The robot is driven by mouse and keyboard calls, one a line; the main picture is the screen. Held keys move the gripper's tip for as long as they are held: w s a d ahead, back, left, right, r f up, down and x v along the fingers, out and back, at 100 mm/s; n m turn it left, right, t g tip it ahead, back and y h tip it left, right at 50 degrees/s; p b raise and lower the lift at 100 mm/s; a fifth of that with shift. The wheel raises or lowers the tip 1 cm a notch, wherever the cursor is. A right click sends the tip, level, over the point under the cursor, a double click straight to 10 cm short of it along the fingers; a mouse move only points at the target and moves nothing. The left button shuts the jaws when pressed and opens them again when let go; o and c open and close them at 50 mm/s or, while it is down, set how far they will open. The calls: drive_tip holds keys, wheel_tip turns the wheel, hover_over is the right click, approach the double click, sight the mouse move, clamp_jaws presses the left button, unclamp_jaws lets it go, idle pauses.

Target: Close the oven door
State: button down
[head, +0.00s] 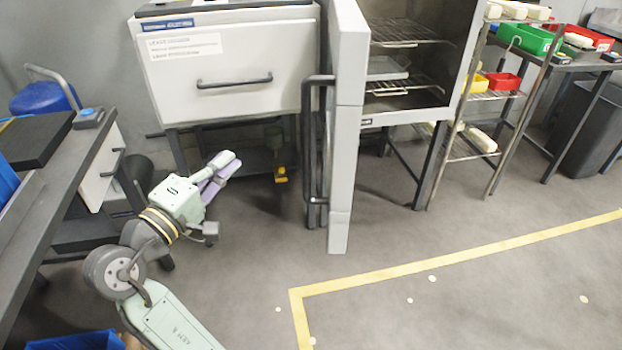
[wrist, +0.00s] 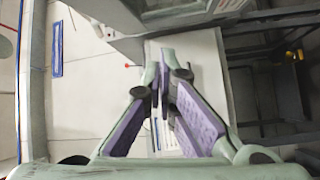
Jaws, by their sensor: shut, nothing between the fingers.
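The oven (head: 440,118) stands at the back centre-right in the head view, its cavity exposed with wire racks and a grey tray inside. Its pale grey door (head: 345,150) stands wide open, seen nearly edge-on, jutting toward the camera. A dark vertical bar handle (head: 307,140) is on the door's left side. My gripper (head: 228,163) is to the left of the door and handle, apart from both, low in front of the white cabinet. Its purple-padded fingers are shut and empty, also seen in the wrist view (wrist: 165,78). I cannot tell whether the door shows in the wrist view.
A white cabinet (head: 228,75) with a dark handle stands left of the door. A workbench (head: 62,165) is at the left, close to my arm. A shelf rack (head: 492,95) stands right of the oven. Grey floor (head: 430,230) right of the door is open, with yellow tape (head: 450,246).

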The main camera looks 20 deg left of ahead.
drive_tip(key=s+d+f+m+g+h, duration=0.1)
drive_tip(key=s+d+f+g+h, duration=0.15)
drive_tip(key=d+f+h, duration=0.3)
drive_tip(key=p, duration=0.2)
approach(305, 176)
drive_tip(key=w+d+r, duration=0.3)
drive_tip(key=w, duration=0.2)
drive_tip(key=d, duration=0.2)
drive_tip(key=shift+w+d+f+p, duration=0.15)
drive_tip(key=shift+w+d+p, duration=0.2)
drive_tip(key=shift+w, duration=0.05)
drive_tip(key=shift+w+d, duration=0.2)
drive_tip(key=shift+d, duration=0.3)
drive_tip(key=shift+d, duration=0.1)
